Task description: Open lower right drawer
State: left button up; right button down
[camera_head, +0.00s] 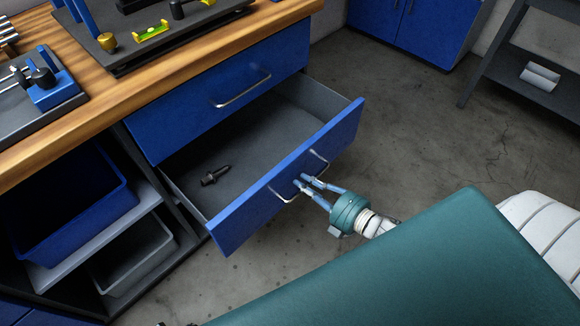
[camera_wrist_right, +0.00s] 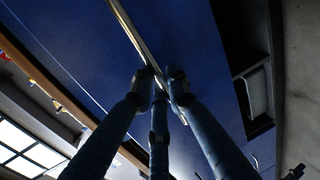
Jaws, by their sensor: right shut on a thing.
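The lower right drawer (camera_head: 235,229) has a blue front and a grey inside, and it stands pulled well out of the workbench. A dark bolt-like tool (camera_head: 215,175) lies on its floor. My right gripper (camera_head: 306,183) is shut on the drawer's metal handle (camera_head: 284,194), near the handle's middle. In the right wrist view the gripper's fingers (camera_wrist_right: 160,82) close around the handle bar (camera_wrist_right: 135,35), against the blue front. My left gripper does not show.
The upper drawer (camera_head: 200,118) is shut. The wooden benchtop (camera_head: 100,104) bears trays with tools. Open shelves at left hold a blue bin (camera_head: 112,212) and a grey bin (camera_head: 165,243). A dark rack (camera_head: 520,86) stands at the back right. The floor between is clear.

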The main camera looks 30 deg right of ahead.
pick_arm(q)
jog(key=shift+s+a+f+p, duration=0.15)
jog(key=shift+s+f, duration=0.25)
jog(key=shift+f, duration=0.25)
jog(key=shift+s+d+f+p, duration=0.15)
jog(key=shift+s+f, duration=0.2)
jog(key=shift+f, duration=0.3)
pick_arm(e)
jog(key=shift+s+d+f, duration=0.1)
jog(key=shift+s+d, duration=0.25)
jog(key=shift+s, duration=0.5)
jog(key=shift+s+d, duration=0.3)
jog(key=shift+s, duration=0.55)
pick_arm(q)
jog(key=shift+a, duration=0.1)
pick_arm(e)
jog(key=c, duration=1.8)
grip_release()
jog(key=shift+o, duration=0.2)
jog(key=v, duration=1.2)
jog(key=shift+f, duration=0.1)
